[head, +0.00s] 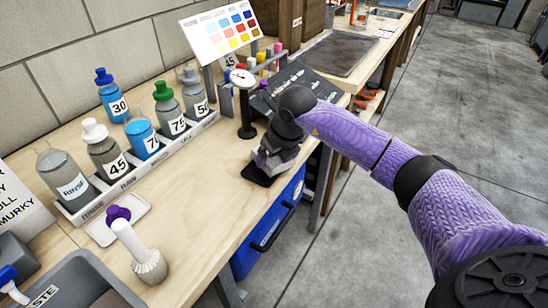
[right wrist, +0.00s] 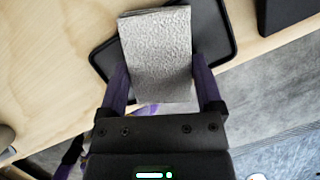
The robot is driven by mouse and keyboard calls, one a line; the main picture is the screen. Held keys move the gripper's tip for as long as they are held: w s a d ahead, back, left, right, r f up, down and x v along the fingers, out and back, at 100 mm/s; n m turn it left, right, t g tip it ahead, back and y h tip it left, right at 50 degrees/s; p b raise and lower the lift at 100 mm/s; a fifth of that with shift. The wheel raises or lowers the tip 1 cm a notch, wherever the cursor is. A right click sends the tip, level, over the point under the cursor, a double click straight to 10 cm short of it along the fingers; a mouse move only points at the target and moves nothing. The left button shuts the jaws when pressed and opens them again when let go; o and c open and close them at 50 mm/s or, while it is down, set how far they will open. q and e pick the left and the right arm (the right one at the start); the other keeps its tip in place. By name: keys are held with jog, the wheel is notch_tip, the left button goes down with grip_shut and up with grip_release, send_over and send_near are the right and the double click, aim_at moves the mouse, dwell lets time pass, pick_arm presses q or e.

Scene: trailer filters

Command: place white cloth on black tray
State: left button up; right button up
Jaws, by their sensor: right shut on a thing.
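My right gripper (head: 279,143) is shut on the white cloth (head: 272,160), a folded, textured, pale grey-white pad. In the right wrist view the cloth (right wrist: 156,50) sits between the two purple fingers (right wrist: 160,84). The small black tray (head: 256,177) lies on the bench near its front edge, under the gripper and cloth. In the right wrist view the tray's dark rim (right wrist: 234,42) shows around the cloth, which overlaps much of it. I cannot tell whether the cloth touches the tray. My left gripper is not in view.
A rack (head: 140,172) of several labelled bottles stands along the wall. A dial gauge (head: 243,100) stands just behind the tray. A blue bin (head: 268,232) sits below the bench edge.

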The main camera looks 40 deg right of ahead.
jog(key=shift+r, duration=0.1)
jog(key=o, duration=0.9)
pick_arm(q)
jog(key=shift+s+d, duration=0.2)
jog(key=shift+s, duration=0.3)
pick_arm(e)
jog(key=shift+o, duration=0.3)
pick_arm(q)
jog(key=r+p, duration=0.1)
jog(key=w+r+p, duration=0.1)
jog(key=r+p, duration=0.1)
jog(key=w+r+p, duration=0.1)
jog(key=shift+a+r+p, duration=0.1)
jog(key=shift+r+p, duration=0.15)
jog(key=shift+p, duration=0.15)
pick_arm(e)
jog(key=v, duration=1.2)
